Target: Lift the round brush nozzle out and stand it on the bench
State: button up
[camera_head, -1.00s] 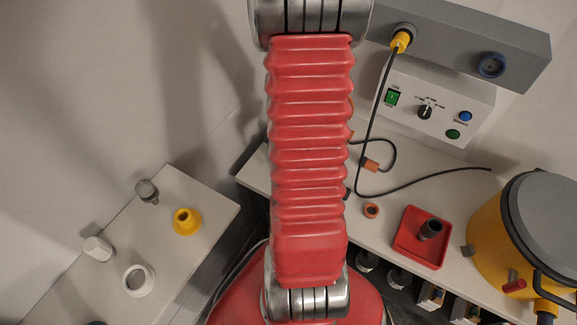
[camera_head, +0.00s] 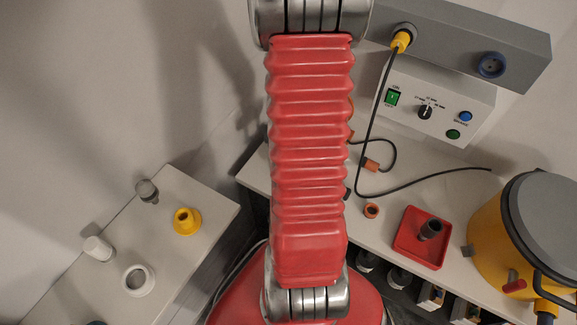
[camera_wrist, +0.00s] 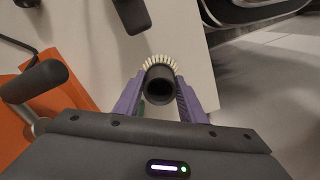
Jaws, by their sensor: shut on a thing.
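The round brush nozzle (camera_wrist: 160,84) shows in the wrist view as a dark open tube with a ring of pale bristles on its far side. My gripper (camera_wrist: 160,92) has its purple fingers closed on either side of the tube. A pale grey bench top (camera_wrist: 178,40) lies beyond the nozzle; I cannot tell whether the nozzle touches it. My gripper and the held nozzle do not show in the head view, where my red arm fills the middle.
In the wrist view, a dark rounded part (camera_wrist: 132,15) is ahead and an orange body (camera_wrist: 40,125) lies left. In the head view, the right bench holds a red tray (camera_head: 407,248) with a dark tube and a yellow vacuum (camera_head: 487,235). The left bench holds a yellow cone (camera_head: 186,221) and white fittings.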

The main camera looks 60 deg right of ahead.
jog(key=shift+r, duration=2.5)
jog(key=shift+c, duration=0.3)
